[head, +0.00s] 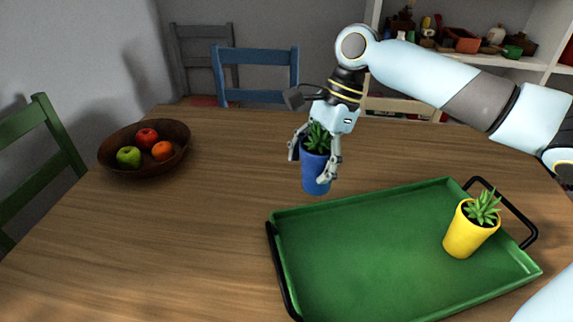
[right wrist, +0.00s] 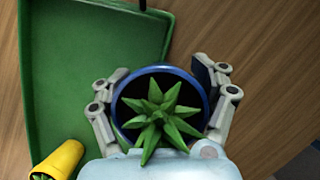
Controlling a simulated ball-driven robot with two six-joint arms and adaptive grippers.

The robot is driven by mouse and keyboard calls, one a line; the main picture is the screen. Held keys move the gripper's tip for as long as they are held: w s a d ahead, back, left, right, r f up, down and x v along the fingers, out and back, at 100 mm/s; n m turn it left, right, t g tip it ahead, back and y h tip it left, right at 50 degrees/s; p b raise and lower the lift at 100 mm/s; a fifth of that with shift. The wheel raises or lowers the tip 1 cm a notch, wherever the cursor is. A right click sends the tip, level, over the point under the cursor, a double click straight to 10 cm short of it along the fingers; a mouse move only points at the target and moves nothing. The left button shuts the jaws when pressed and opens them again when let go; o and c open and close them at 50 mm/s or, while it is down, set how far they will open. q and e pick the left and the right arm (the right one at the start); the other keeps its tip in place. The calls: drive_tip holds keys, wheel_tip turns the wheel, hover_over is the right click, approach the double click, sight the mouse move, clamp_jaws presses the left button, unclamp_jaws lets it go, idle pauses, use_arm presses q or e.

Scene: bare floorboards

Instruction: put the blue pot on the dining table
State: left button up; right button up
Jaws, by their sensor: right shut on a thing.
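The blue pot (head: 315,172) holds a green spiky plant and is upright between the fingers of my right gripper (head: 316,165). My right gripper is shut on the pot, one finger on each side. In the right wrist view the blue rim of the pot (right wrist: 118,115) shows from above, between the two fingers (right wrist: 160,100). The pot is over the wooden dining table (head: 220,220), just beyond the green tray's far edge. I cannot tell whether its base touches the table. My left gripper is not in view.
A green tray (head: 350,255) with black handles lies on the table; a yellow pot (head: 465,237) with a plant stands on its right part. A brown bowl (head: 130,172) of fruit is at the left. Chairs surround the table. The tabletop between bowl and tray is clear.

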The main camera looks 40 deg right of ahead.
drive_tip(key=shift+w+a+f+b, duration=0.4)
drive_tip(key=shift+w+a+f, duration=0.15)
drive_tip(key=shift+w+f, duration=0.65)
drive_tip(key=shift+w+a+f+b, duration=0.5)
drive_tip(key=shift+w+f, duration=0.35)
drive_tip(key=shift+f, duration=0.7)
drive_tip(key=shift+w+a+f+b, duration=0.3)
drive_tip(key=shift+w+a+f, duration=0.3)
drive_tip(key=shift+w+f, duration=0.6)
drive_tip(key=shift+s+f, duration=0.1)
drive_tip(key=shift+s, duration=0.1)
drive_tip(key=o, duration=1.7)
drive_tip(key=shift+f, duration=0.15)
drive_tip(key=p+v, duration=0.2)
drive_tip(key=v, duration=1)
